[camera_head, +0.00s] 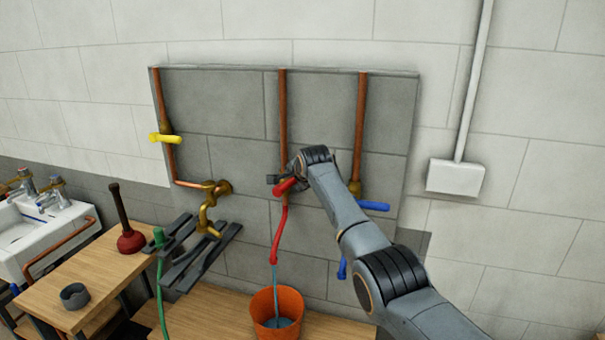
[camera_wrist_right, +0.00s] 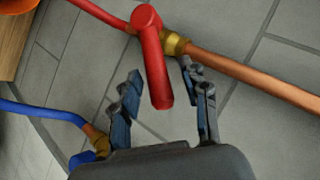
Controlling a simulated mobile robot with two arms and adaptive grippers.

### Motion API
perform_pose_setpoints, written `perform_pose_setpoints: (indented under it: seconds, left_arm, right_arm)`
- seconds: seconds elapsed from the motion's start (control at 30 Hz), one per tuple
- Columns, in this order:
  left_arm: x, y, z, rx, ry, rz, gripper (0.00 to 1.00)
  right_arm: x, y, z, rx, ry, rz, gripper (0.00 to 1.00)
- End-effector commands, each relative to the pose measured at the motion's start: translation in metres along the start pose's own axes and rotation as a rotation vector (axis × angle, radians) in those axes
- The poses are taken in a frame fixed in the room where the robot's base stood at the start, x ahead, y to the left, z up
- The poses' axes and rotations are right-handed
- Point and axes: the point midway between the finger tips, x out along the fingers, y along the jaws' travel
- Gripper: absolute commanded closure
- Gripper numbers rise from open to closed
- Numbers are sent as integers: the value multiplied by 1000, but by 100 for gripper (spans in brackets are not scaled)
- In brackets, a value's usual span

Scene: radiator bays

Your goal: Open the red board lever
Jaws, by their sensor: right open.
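The red board lever (camera_head: 285,186) is on the middle copper pipe of the grey tiled board (camera_head: 240,110). In the right wrist view the red lever (camera_wrist_right: 156,65) points down between the fingers, with a brass fitting beside it. My right gripper (camera_head: 287,178) is at the lever in the head view. In the wrist view the right gripper (camera_wrist_right: 163,90) is open, one finger on each side of the lever's end, with gaps visible. A red hose (camera_head: 278,235) hangs below the lever and water runs from it into an orange bucket (camera_head: 264,308). My left gripper is not in view.
A yellow lever (camera_head: 166,138) is on the left pipe and a blue lever (camera_head: 374,206) on the right pipe. A brass tap (camera_head: 207,217) stands out from the board. A plunger (camera_head: 130,240) and dark ring (camera_head: 74,296) are on the wooden table (camera_head: 100,265) beside a sink (camera_head: 45,230).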

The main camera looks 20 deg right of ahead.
Motion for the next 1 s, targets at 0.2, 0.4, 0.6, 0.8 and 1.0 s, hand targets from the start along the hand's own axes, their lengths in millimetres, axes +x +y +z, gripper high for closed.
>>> perform_pose_setpoints:
  seconds: [0.2, 0.4, 0.6, 0.8, 1.0]
  left_arm:
    - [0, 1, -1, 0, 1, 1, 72]
    - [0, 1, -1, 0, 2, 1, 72]
    - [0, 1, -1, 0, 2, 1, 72]
    - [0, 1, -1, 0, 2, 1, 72]
    - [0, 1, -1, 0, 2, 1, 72]
  right_arm:
    - [-21, 2, 0, 1, 3, -3, 55]
    - [-47, 2, 0, 0, 3, -2, 55]
    - [-77, 2, 1, 0, 1, -1, 55]
    - [-99, 1, 1, 0, 1, -1, 55]
    - [-105, 2, 1, 0, 1, 1, 55]
